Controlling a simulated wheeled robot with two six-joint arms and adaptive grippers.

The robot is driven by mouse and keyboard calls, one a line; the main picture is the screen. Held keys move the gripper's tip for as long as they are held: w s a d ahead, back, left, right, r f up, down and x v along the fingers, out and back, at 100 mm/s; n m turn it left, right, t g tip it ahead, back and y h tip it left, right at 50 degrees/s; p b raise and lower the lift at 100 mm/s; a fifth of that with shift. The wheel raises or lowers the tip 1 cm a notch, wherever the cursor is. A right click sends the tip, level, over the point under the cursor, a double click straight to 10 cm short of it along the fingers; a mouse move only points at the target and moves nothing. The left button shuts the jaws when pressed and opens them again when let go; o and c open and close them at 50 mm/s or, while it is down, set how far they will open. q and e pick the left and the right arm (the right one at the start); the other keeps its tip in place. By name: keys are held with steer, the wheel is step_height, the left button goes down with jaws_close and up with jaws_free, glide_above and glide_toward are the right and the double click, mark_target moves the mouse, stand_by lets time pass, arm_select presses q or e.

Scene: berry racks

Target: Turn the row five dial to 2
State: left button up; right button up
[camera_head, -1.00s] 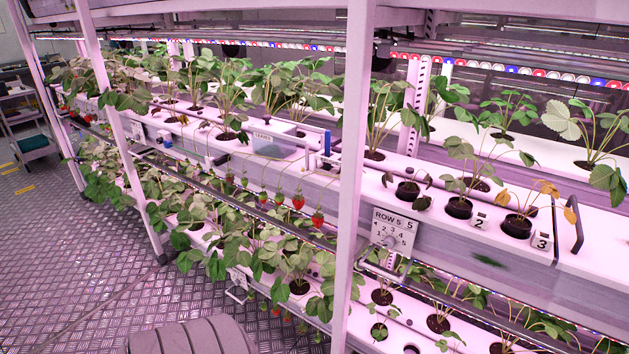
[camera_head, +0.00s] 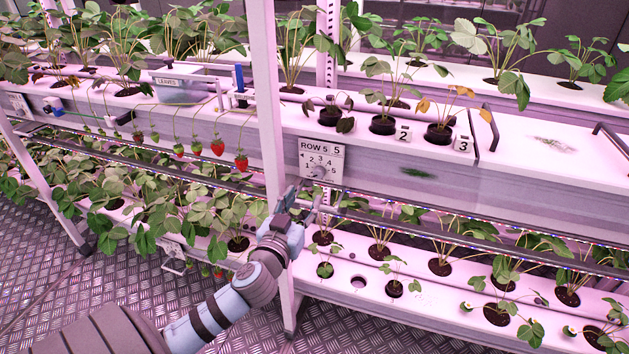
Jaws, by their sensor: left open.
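The row five dial (camera_head: 318,173) is a small grey knob low on a white plate (camera_head: 321,150) marked "ROW 5". The plate is on the front of the upper white trough, just right of a rack post, and has numbers around the knob. The knob's pointer is too small to read. My left gripper (camera_head: 312,200) is open just below the plate, its fingers pointing up toward the dial. I cannot tell whether they touch it. My right gripper is not in view.
The white rack post (camera_head: 268,120) stands close left of the plate. Strawberry plants fill the upper and lower troughs. Red berries (camera_head: 217,148) hang left of the post. A metal rail (camera_head: 430,228) runs below the upper trough. A "LEAVES" bin (camera_head: 183,90) sits at upper left.

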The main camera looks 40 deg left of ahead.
mark_target(318, 175)
arm_select(q)
steer(key=x, duration=0.9)
steer(key=shift+w+a, duration=0.15)
steer(key=shift+w, duration=0.15)
jaws_close()
